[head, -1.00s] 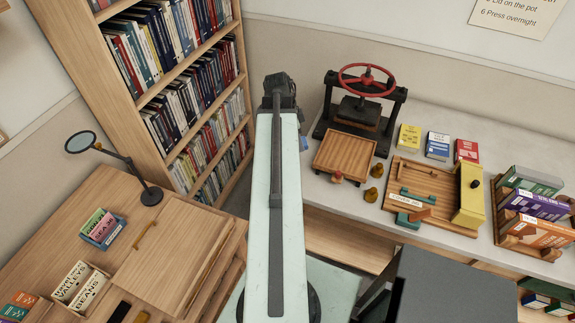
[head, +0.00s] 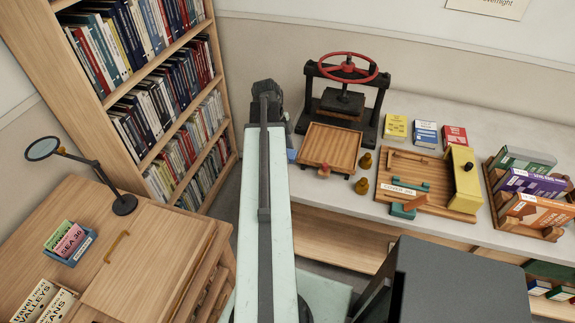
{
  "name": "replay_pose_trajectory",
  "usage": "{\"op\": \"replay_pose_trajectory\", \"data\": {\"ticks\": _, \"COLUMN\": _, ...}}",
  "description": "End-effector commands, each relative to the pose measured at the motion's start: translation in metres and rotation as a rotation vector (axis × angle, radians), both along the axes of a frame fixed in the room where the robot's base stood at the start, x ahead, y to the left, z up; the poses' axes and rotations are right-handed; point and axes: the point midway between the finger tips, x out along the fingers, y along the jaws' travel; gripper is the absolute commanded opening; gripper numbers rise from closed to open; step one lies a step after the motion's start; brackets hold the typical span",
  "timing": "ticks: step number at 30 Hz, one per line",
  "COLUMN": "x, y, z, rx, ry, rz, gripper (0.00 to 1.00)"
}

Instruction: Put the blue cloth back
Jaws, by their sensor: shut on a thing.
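My gripper (head: 268,95) is at the far end of my pale arm, in front of the grey bench's left end. Its fingers are mostly hidden behind the arm. A small blue patch, likely the blue cloth (head: 290,127), shows just right of the arm end, left of the book press. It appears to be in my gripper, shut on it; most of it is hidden.
The grey bench (head: 505,137) carries a black press with a red wheel (head: 347,68), a wooden tray (head: 328,147), brass weights, a wooden board with a yellow upright (head: 464,180) and a book rack.

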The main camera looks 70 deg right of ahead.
Motion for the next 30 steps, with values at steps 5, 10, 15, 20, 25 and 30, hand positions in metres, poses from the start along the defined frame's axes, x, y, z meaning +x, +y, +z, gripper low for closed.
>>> {"op": "replay_pose_trajectory", "data": {"ticks": 5, "x": 0.0, "y": 0.0, "z": -0.009, "rx": -0.001, "ry": 0.0, "rz": 0.001, "gripper": 0.09}}
{"op": "replay_pose_trajectory", "data": {"ticks": 10, "x": 0.001, "y": 0.0, "z": -0.036, "rx": 0.0, "ry": 0.0, "rz": 0.002, "gripper": 0.09}}
{"op": "replay_pose_trajectory", "data": {"ticks": 15, "x": 0.001, "y": 0.0, "z": -0.047, "rx": 0.0, "ry": 0.0, "rz": 0.003, "gripper": 0.09}}
{"op": "replay_pose_trajectory", "data": {"ticks": 20, "x": 0.001, "y": 0.0, "z": -0.044, "rx": 0.0, "ry": 0.0, "rz": 0.003, "gripper": 0.09}}
{"op": "replay_pose_trajectory", "data": {"ticks": 25, "x": 0.001, "y": 0.0, "z": -0.048, "rx": 0.0, "ry": 0.0, "rz": 0.003, "gripper": 0.52}}
{"op": "replay_pose_trajectory", "data": {"ticks": 30, "x": 0.002, "y": 0.0, "z": -0.047, "rx": 0.0, "ry": 0.0, "rz": 0.004, "gripper": 0.68}}
